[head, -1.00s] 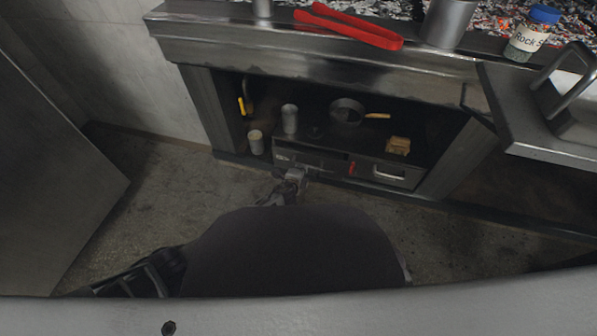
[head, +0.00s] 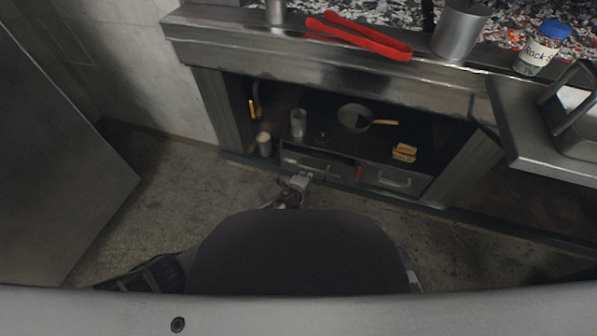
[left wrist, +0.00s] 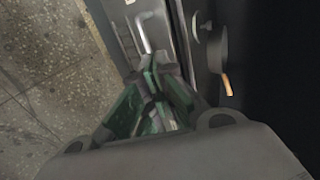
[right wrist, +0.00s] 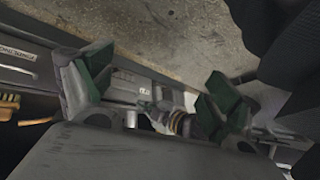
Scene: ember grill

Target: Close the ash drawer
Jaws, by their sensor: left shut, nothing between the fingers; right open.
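The ash drawer (head: 318,164) appears to be the left one of two low drawers under the grill. A narrow dark gap shows along its top edge, so it seems slightly out; how far I cannot tell. My left gripper (head: 301,181) is shut and empty, right at the drawer front; contact is unclear. In the left wrist view its green-padded fingers (left wrist: 158,75) meet beside a drawer front with a pale bar handle (left wrist: 146,32). My right gripper (right wrist: 150,92) is open and empty, with a labelled drawer front beyond its fingers; it is hidden in the head view.
A second drawer (head: 395,180) with a handle sits to the right. A pan (head: 354,118), metal cup (head: 298,123) and wooden-looking block (head: 404,152) stand on the shelf above. Another cup (head: 264,144) is at left. Red tongs (head: 360,37) lie on the grill ledge. Floor at left is clear.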

